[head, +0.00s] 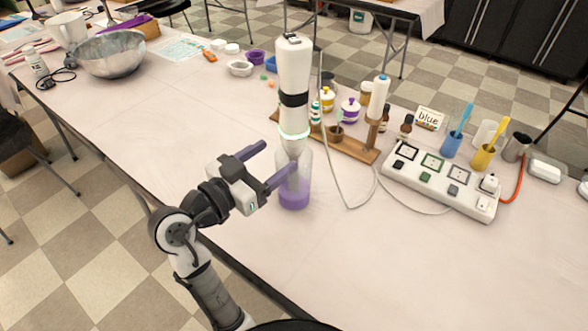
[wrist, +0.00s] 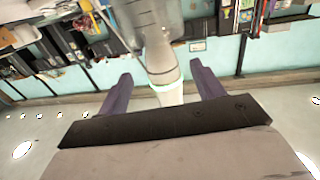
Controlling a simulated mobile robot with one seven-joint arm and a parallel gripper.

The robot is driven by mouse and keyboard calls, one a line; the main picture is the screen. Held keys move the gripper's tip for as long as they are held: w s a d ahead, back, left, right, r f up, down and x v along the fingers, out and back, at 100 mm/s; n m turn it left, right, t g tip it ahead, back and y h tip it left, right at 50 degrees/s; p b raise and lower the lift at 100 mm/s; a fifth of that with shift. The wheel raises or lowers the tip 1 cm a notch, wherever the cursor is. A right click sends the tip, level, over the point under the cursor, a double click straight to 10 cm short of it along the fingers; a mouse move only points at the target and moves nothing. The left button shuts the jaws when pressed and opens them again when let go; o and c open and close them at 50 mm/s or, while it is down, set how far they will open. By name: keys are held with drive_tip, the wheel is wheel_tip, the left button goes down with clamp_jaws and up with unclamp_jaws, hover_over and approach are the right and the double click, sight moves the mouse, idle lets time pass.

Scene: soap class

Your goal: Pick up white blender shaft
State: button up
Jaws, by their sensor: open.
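The white blender shaft (head: 293,72) stands upright, with a black band and a glowing green ring. Its lower end is in a clear cup (head: 294,192) with purple liquid at the bottom. My gripper (head: 280,156) is open, with purple fingers beside the blender just below the green ring. In the head view the right finger overlaps the cup's upper part. In the wrist view the blender's lower part (wrist: 160,58) and the ring show between the open fingertips (wrist: 160,70). I cannot tell whether either finger touches it.
A wooden rack (head: 352,146) with small bottles and jars stands close behind the blender. A white power strip (head: 440,182) and a grey cable lie to the right. A metal bowl (head: 110,55) is at the far left. The table's front left is clear.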

sight(286, 149)
drive_tip(key=shift+f+p+x, duration=0.1)
drive_tip(key=shift+p+x, duration=0.4)
drive_tip(key=shift+x, duration=1.25)
drive_tip(key=shift+f+p+x, duration=0.15)
drive_tip(key=shift+p+x, duration=0.3)
drive_tip(key=shift+x, duration=1.25)
drive_tip(key=shift+r, duration=0.1)
drive_tip(key=c, duration=1.3)
drive_tip(key=shift+r, duration=0.1)
wheel_tip(286, 149, up, 22)
drive_tip(key=p, duration=1.5)
